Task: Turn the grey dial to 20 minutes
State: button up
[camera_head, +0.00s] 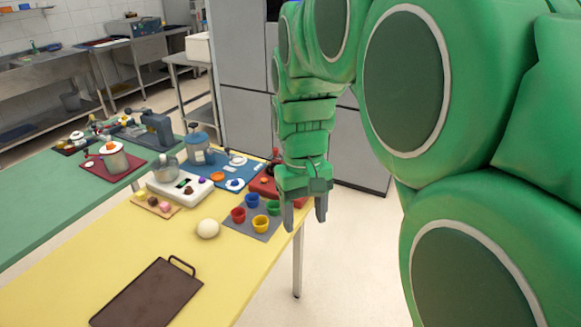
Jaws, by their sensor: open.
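My green gripper (304,212) hangs pointing down, with its two grey fingers apart and nothing between them. It is at the right edge of the yellow table (95,240), to the right of the colored cups. I cannot pick out the grey dial for certain. Small round white pieces (235,184) lie on a blue mat (218,172) left of my gripper, but their markings are too small to read. A white device (160,189) with a dark display and small knobs stands further left. My gripper touches none of these.
Red, blue, green and yellow cups (260,223) stand on a grey mat near my gripper. A pale ball (207,228) and a dark tray (150,292) lie nearer. A red item (264,187) is partly hidden behind my gripper. Clear floor lies right of the table.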

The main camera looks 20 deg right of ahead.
jog(key=w+d+f+n, duration=0.1)
jog(key=w+d, duration=0.2)
jog(key=w, duration=1)
jog(key=w+d+f+n, duration=0.15)
jog(key=w+d, duration=0.25)
jog(key=w, duration=0.9)
jog(key=shift+n+t, duration=0.55)
jog(key=shift+t, duration=0.15)
jog(key=w+d+f, duration=0.3)
jog(key=w+f, duration=0.2)
jog(key=w, duration=0.1)
jog(key=w+d+f, duration=0.3)
jog(key=w+f, duration=0.1)
jog(key=w, duration=0.2)
jog(key=w+d+f, duration=0.3)
jog(key=w+f, duration=0.2)
jog(key=w, duration=0.2)
jog(key=shift+f, duration=4.25)
jog(key=c, duration=1)
jog(key=shift+a, duration=0.1)
